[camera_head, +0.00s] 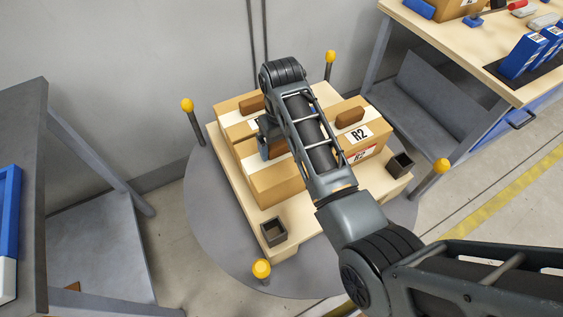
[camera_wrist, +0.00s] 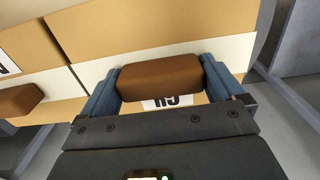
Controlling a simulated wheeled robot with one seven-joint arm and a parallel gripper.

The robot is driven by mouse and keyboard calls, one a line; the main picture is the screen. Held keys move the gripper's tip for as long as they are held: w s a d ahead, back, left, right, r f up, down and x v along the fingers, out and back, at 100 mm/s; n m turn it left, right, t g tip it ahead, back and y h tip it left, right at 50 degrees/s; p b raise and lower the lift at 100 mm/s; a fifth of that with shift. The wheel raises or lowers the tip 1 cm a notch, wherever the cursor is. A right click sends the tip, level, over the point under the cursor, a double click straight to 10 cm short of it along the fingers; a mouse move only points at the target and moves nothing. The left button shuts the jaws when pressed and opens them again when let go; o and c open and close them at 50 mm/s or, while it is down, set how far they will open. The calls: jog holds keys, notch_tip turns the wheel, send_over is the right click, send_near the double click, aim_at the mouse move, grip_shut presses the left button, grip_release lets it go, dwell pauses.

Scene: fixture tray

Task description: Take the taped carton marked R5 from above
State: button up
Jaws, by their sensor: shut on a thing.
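The taped carton marked R5 (camera_wrist: 210,45) is tan with a white tape band, a brown block handle (camera_wrist: 160,77) on top and a partly hidden label (camera_wrist: 168,101) that reads upside down in the wrist view. My gripper (camera_wrist: 163,82) has one finger on each side of that handle and is shut on it from above. In the head view my gripper (camera_head: 271,147) is over the front-left carton (camera_head: 272,186), and my arm hides its handle and label. I cannot tell whether the carton is lifted.
A carton marked R2 (camera_head: 375,140) stands close on the right, and another carton (camera_head: 227,109) behind. They share a wooden pallet (camera_head: 331,227) with dark corner cups (camera_head: 273,231). Yellow-topped posts (camera_head: 261,269) surround it. A workbench (camera_head: 425,32) is at right, a dark stand (camera_head: 85,230) at left.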

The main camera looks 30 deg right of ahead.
jog(key=c, duration=0.5)
jog(key=shift+r, duration=0.1)
jog(key=shift+r, duration=0.1)
notch_tip(320, 180, up, 18)
jog(key=p, duration=0.5)
jog(key=shift+w, duration=0.15)
dwell(0.5)
